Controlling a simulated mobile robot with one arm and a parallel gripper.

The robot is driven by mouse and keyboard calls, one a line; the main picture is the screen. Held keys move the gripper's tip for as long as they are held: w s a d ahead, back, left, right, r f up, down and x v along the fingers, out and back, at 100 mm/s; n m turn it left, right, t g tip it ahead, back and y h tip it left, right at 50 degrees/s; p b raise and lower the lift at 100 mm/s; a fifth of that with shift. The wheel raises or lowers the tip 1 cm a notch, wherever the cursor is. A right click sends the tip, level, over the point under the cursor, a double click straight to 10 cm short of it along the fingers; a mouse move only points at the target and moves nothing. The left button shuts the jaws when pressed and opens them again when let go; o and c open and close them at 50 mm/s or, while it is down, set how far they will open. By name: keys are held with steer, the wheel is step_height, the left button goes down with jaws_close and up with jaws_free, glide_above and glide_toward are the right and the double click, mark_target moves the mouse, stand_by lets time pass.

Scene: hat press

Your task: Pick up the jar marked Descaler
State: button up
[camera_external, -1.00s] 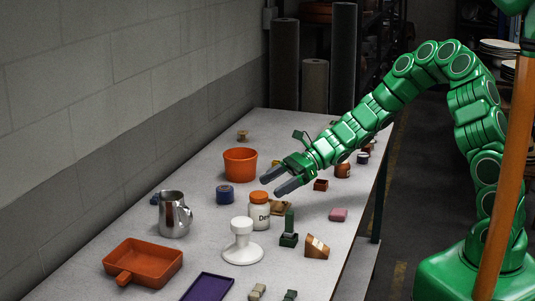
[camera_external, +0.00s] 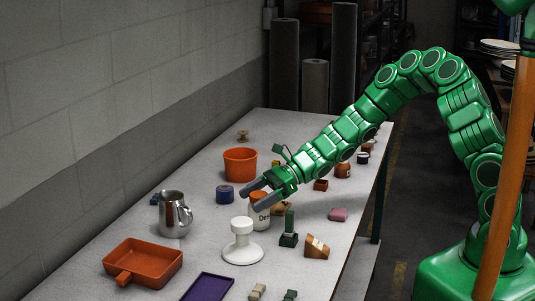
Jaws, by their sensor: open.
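A white round-based stand (camera_external: 242,251) is close in front of the jar.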

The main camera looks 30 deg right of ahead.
steer(key=shift+a+f, duration=0.15)
steer(key=shift+a, duration=0.3)
steer(key=c, duration=1.4)
